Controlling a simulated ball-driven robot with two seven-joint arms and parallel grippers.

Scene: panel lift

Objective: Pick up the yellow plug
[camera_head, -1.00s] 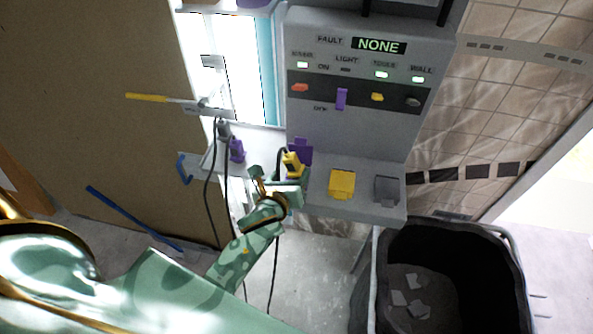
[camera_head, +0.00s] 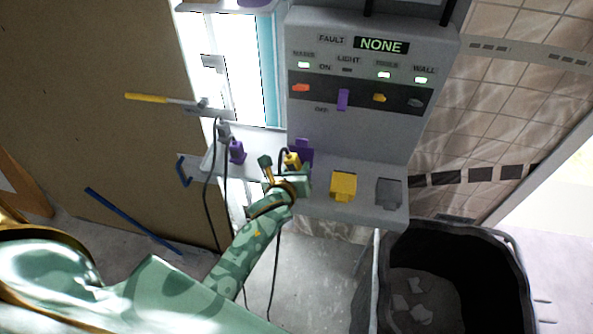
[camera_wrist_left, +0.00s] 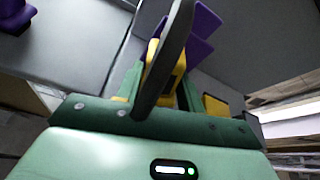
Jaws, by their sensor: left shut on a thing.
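The yellow plug (camera_head: 291,160) is at the front of the panel's shelf, just left of the purple socket (camera_head: 305,149). A dark cable runs from it. My left gripper (camera_head: 284,170) is at the plug and shut on it, hiding its lower part in the head view. In the left wrist view the yellow plug (camera_wrist_left: 166,72) sits between the green fingers, with the dark cable (camera_wrist_left: 172,50) crossing in front of it. The yellow socket (camera_head: 343,186) is on the shelf to the right. My right gripper is not in view.
A grey socket (camera_head: 389,193) is right of the yellow one. A purple plug (camera_head: 236,151) stands on the left ledge. The panel (camera_head: 370,90) rises behind the shelf. A black bin (camera_head: 455,270) stands at lower right, and a blue bar (camera_head: 133,220) lies at left.

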